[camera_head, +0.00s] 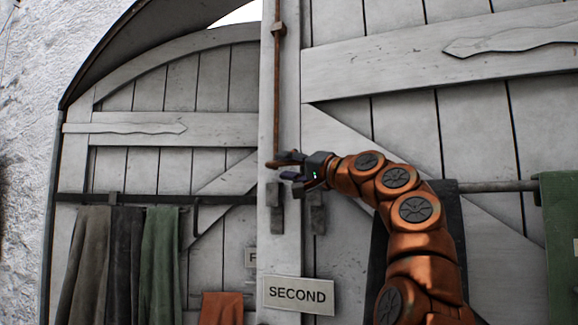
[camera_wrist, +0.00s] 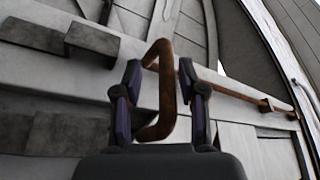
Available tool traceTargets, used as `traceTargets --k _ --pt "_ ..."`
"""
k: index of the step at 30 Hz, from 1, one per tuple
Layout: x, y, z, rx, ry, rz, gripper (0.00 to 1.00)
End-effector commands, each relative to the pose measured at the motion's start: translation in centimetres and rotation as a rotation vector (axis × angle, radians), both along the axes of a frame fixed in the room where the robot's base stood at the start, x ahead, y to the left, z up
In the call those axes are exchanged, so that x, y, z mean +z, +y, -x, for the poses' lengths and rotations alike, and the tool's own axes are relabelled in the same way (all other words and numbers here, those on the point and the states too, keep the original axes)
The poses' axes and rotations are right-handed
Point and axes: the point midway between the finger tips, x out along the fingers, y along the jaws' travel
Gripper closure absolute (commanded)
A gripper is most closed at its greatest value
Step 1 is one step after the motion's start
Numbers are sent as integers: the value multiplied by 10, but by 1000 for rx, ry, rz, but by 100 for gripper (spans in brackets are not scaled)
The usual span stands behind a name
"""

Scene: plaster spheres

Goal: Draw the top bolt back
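The top bolt (camera_head: 277,85) is a thin rusty rod running upright along the edge of the white plank door. It also shows in the wrist view (camera_wrist: 237,97), running to the right from its bent handle (camera_wrist: 168,90). My gripper (camera_head: 287,170) is at the rod's lower end. In the wrist view my gripper (camera_wrist: 160,95) has one finger on each side of the handle. The fingers are apart, with narrow gaps showing beside the handle; contact is not clear. The rod's top end is out of the head view.
Dark metal blocks (camera_head: 276,218) sit on the door edge below my gripper. A sign reading SECOND (camera_head: 298,295) hangs lower. Cloths hang from a dark rail (camera_head: 230,199) on the left and a bar (camera_head: 498,186) on the right.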

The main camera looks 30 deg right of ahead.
Motion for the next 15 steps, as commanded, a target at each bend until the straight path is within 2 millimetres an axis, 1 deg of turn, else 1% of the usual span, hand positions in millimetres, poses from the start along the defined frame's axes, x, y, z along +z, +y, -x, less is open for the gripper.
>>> traceTargets --k 9,15 --pt "3 -1 2 -2 -5 -1 59" --pt "3 -3 11 -2 -8 -5 59"
